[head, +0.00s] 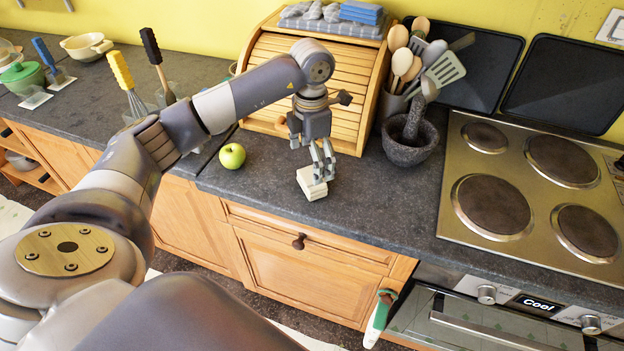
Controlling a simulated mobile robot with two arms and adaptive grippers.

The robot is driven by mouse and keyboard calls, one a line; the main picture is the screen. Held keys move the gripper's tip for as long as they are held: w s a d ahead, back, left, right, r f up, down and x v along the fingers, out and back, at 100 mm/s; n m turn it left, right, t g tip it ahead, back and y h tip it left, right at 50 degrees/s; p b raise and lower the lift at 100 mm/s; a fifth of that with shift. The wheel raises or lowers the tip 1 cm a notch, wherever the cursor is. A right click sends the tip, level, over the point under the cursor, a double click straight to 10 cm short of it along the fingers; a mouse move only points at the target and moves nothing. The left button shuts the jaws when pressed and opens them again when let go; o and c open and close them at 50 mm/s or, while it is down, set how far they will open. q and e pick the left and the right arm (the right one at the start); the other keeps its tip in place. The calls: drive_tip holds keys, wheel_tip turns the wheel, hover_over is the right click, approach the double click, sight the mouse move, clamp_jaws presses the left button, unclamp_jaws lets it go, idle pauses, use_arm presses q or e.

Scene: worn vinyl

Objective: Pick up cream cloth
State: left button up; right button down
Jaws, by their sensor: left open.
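The cream cloth (311,186) is a small folded stack lying on the dark countertop near its front edge, in the middle of the head view. My left gripper (322,172) points down at the cloth, with its fingers apart and their tips at or just above the cloth's right part. I cannot tell whether the tips touch it. The fingers hide a little of the cloth. My right gripper is not in view.
A green apple (232,156) sits left of the cloth. A wooden bread box (336,75) stands behind, with folded cloths on top. A stone mortar (409,148) and the stove (520,185) are to the right. Bare counter (375,205) lies between cloth and stove.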

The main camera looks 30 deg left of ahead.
sight(311, 178)
use_arm(q)
drive_tip(key=shift+f, duration=0.85)
drive_tip(key=shift+f+p, duration=0.7)
wheel_tip(311, 178, down, 3)
drive_tip(key=shift+w+f+p, duration=0.15)
drive_tip(key=shift+f+p, duration=0.05)
drive_tip(key=shift+p, duration=0.5)
drive_tip(key=shift+f, duration=0.35)
drive_tip(key=c, duration=1.1)
drive_tip(key=shift+r, duration=0.1)
drive_tip(key=shift+c, duration=0.2)
